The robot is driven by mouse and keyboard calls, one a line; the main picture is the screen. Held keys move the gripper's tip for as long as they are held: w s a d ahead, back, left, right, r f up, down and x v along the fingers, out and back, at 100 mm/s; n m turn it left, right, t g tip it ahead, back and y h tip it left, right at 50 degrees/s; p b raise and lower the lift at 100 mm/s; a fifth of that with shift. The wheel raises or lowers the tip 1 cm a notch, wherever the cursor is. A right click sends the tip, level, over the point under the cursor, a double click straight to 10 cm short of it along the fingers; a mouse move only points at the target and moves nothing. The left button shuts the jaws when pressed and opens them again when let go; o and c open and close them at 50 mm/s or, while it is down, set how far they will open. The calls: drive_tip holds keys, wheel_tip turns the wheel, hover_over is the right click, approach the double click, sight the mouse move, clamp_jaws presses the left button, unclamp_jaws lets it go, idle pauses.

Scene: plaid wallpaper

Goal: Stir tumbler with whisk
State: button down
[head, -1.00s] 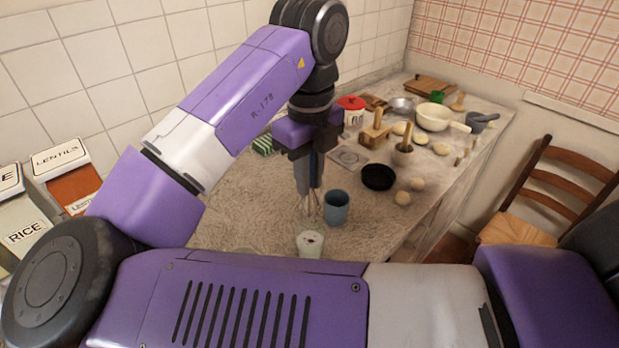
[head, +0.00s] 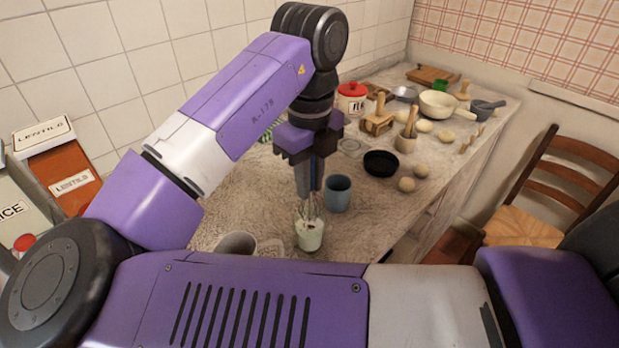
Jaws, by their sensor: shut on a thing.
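My gripper (head: 309,188) points straight down and is shut on the whisk (head: 309,207), whose wire end hangs below the fingers. A pale, greenish-white tumbler (head: 310,238) stands upright on the counter right below, with something dark and white at its top. The whisk wires overlap the tumbler's mouth in the picture. I cannot tell how deep they reach, or whether they touch it. A blue-grey cup (head: 338,195) stands close behind and to the right of the tumbler, near the whisk.
The speckled counter (head: 240,205) is bare to the left. A chair (head: 540,200) is beyond the counter.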

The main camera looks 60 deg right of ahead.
sight(308, 207)
drive_tip(key=shift+f+b, duration=2.3)
drive_tip(key=shift+f, duration=1.2)
drive_tip(key=shift+w, duration=0.1)
drive_tip(key=shift+w, duration=0.1)
drive_tip(key=shift+s+a+r+p, duration=0.1)
drive_tip(key=shift+s+a+p, duration=0.2)
drive_tip(key=shift+p, duration=0.2)
drive_tip(key=shift+s+d+p, duration=0.25)
drive_tip(key=shift+d+p, duration=0.2)
drive_tip(key=shift+p, duration=0.75)
drive_tip(key=shift+w+d, duration=0.15)
drive_tip(key=shift+w, duration=0.2)
drive_tip(key=shift+w+a, duration=0.25)
drive_tip(key=shift+s, duration=0.3)
drive_tip(key=shift+w, duration=0.2)
